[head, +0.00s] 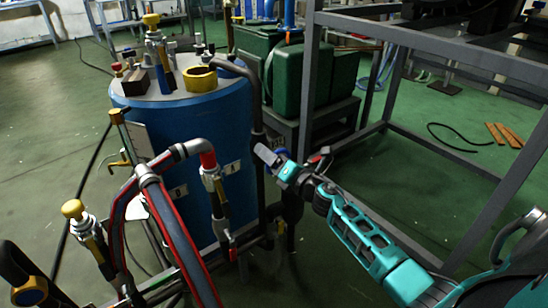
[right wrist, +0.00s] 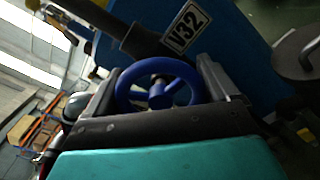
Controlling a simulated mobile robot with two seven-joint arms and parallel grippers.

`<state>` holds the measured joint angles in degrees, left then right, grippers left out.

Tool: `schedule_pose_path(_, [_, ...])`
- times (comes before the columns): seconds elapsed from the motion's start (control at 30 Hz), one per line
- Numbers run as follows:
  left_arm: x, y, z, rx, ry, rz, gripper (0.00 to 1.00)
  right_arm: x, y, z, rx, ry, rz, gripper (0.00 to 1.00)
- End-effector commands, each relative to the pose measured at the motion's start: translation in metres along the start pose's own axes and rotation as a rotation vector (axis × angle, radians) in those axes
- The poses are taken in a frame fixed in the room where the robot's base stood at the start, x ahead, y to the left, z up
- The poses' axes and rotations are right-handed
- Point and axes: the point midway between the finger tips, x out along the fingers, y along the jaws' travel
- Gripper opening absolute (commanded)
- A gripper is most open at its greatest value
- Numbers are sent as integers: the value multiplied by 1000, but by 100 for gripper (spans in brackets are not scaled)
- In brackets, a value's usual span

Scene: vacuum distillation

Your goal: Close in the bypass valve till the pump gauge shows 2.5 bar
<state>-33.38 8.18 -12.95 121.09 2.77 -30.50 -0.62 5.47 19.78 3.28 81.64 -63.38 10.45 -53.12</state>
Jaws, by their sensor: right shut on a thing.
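In the right wrist view a blue handwheel (right wrist: 157,97) with spokes sits between the two dark jaws of my right gripper (right wrist: 158,84). The jaws are shut on the wheel's rim from both sides. A plate marked V32 (right wrist: 186,27) is just behind the wheel. In the head view my right gripper (head: 277,158) reaches in from the lower right, to the right of the blue tank. It largely hides the wheel there, with only a small blue patch showing. I cannot make out the pump gauge or its reading. My left gripper is not in view.
The blue tank (head: 190,130) with fittings on its lid stands left of my right gripper. Red-striped pipes (head: 180,230) and yellow-topped valves (head: 73,210) are at the front left. A grey frame (head: 310,75) rises on the right. Green floor (head: 400,180) is open beneath it.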

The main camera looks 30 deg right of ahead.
Motion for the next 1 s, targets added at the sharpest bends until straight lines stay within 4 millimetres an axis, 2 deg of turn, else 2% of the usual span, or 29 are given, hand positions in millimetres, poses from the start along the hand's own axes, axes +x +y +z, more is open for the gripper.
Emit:
schedule_pose_path(0.37, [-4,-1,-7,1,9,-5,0,0,1,0,192,2,0,57])
schedule_pose_path(1.0, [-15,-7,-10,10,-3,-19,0,0,-1,-1,755,2,-2,57])
